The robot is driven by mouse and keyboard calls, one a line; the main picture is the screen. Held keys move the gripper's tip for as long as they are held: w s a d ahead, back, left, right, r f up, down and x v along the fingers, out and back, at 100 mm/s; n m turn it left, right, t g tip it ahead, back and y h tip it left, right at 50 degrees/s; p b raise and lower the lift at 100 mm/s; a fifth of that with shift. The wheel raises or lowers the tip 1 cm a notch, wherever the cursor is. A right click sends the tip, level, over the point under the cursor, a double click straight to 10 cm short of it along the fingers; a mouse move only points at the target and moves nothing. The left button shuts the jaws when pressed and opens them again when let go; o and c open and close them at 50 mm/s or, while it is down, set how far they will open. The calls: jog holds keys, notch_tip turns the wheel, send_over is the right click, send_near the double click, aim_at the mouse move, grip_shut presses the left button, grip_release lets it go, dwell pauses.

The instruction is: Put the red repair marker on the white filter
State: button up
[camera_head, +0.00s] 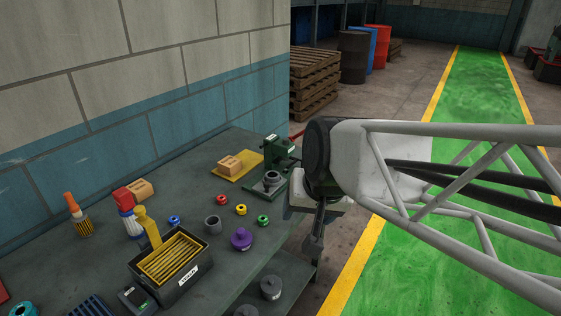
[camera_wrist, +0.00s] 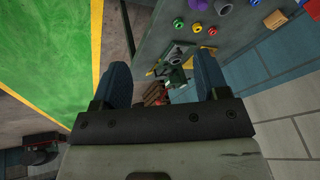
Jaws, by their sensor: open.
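A small red ring (camera_head: 222,200), likely the red repair marker, lies on the dark workbench (camera_head: 195,182). It also shows near the top of the wrist view (camera_wrist: 212,31). A white cylinder with a blue band and red top (camera_head: 131,222) stands at the left of the bench; it may be the white filter, but I cannot tell for sure. My gripper (camera_wrist: 163,82) is open and empty, fingers well apart. In the head view it is beyond the bench's right edge, right of the red ring and apart from it.
Yellow (camera_head: 241,210), green (camera_head: 263,221) and blue (camera_head: 174,221) rings lie near a purple knob (camera_head: 241,239) and a grey cylinder (camera_head: 213,224). A black box of yellow plates (camera_head: 185,284) stands in front. A green fixture (camera_head: 281,153) stands near my gripper. A wall bounds the bench behind.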

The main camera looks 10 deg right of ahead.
jog(key=s+d+f+n+g+h, duration=0.1)
jog(key=s+d+f+n+g, duration=0.1)
jog(key=s+d, duration=0.2)
jog(key=s, duration=0.3)
jog(key=shift+d+h, duration=0.2)
jog(key=shift+h, duration=0.1)
jog(key=shift+f, duration=0.1)
dwell(0.7)
